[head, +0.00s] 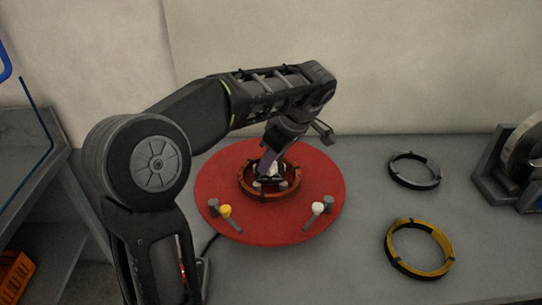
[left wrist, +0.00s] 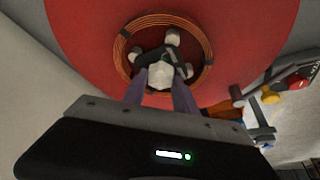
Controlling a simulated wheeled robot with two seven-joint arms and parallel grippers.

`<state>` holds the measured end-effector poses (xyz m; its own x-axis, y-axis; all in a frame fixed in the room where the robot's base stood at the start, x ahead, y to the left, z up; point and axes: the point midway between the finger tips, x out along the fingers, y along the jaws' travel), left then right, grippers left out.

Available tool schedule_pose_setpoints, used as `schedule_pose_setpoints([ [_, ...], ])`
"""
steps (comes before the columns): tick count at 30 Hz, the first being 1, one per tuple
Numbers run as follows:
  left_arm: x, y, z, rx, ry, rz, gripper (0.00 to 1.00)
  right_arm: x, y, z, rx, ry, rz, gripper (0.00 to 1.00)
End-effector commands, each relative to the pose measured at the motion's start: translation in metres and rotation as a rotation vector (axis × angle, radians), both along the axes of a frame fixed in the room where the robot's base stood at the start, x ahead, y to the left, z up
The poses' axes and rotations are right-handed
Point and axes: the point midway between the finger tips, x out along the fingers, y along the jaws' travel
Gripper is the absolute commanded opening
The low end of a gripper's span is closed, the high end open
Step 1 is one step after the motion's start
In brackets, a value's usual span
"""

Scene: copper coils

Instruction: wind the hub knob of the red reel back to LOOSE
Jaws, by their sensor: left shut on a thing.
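The red reel (head: 225,175) lies flat on the grey table, a wide red disc with a copper coil (head: 246,191) around its hub. It also fills the top of the left wrist view (left wrist: 85,45). My left gripper (head: 268,175) reaches down over the hub from above. In the left wrist view its two purple fingers (left wrist: 160,84) are shut on the pale hub knob (left wrist: 160,76), inside the coil (left wrist: 123,50). The knob's lobes (left wrist: 172,37) stick out past the fingers. Any LOOSE marking is not readable. My right gripper is not in view.
Two pegs with a yellow knob (head: 225,211) and a white knob (head: 318,208) stand at the disc's front edge. A grey-black ring (head: 414,170) and a yellow-black ring (head: 420,248) lie to the right. A metal coil stand (head: 520,160) is at the far right. An orange crate (head: 14,275) is lower left.

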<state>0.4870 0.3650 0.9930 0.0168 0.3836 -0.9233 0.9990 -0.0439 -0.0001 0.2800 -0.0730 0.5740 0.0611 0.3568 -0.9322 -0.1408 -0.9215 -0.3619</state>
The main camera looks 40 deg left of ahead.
Motion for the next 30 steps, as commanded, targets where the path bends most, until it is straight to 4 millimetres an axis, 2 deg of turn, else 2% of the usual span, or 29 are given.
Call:
schedule_pose_setpoints([
  [1, 0.001, -0.001, 0.006, -0.001, 0.004, 0.04, 0.0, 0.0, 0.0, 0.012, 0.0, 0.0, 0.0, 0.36],
  [6, 0.002, -0.002, 0.007, 0.0, 0.003, 0.199, 0.0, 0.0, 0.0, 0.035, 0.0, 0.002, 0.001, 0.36],
  [15, 0.003, 0.0, 0.004, -0.001, 0.001, 0.438, 0.0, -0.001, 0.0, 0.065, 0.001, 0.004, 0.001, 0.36],
  [21, 0.003, 0.0, 0.002, -0.002, 0.0, 0.529, 0.0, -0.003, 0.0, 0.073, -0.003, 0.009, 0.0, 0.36],
  [30, 0.004, 0.0, 0.0, -0.003, -0.002, 0.569, 0.0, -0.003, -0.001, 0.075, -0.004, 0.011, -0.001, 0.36],
])
